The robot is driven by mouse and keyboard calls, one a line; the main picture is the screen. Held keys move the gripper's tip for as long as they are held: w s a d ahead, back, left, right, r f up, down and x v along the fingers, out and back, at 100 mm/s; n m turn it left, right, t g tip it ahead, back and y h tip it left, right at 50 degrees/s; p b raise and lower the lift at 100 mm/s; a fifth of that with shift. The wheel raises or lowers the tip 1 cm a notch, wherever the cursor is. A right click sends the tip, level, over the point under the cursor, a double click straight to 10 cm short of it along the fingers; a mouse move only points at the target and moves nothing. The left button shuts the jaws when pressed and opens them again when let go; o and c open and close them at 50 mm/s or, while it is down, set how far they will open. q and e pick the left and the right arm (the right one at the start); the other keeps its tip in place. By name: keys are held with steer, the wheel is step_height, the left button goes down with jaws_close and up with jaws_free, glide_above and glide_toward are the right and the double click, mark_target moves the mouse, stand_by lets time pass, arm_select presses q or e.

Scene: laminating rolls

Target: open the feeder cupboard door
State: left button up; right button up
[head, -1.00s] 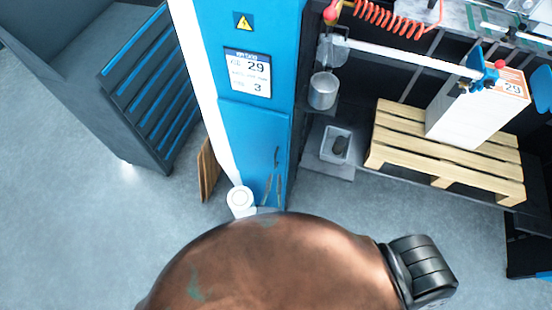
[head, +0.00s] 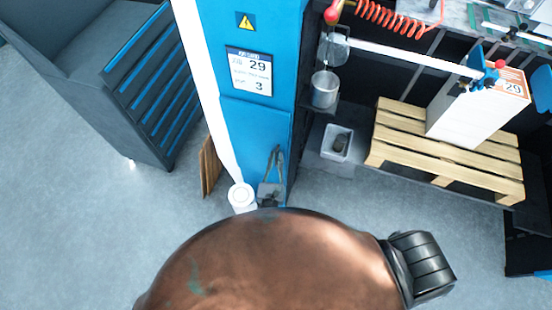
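The tall blue cabinet (head: 218,40) stands at the centre of the head view, with a warning sign and a label reading 29 and 3. Its lower blue panel (head: 248,130), below a seam, looks like the cupboard door and appears flush and shut. My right gripper (head: 277,152) is in front of the panel's lower right part, fingers pointing up in the picture. The fingertips are close together, but I cannot tell whether they touch each other, the panel or a handle. No handle can be made out. My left gripper is not in view.
A white pipe (head: 207,100) runs down the cabinet's left edge. A dark drawer unit (head: 125,105) stands at left, with a brown board (head: 210,167) between. At right are a metal cup (head: 324,90), a small grey bin (head: 336,143) and a wooden pallet (head: 445,160). Grey floor is open at left.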

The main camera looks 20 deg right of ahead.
jaws_close()
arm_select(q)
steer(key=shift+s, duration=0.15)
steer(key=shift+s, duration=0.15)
arm_select(e)
steer(key=s+a, duration=0.4)
steer(key=a, duration=0.3)
steer(key=shift+s, duration=0.3)
steer(key=shift+f, duration=0.1)
jaws_free()
steer(key=shift+d, duration=0.1)
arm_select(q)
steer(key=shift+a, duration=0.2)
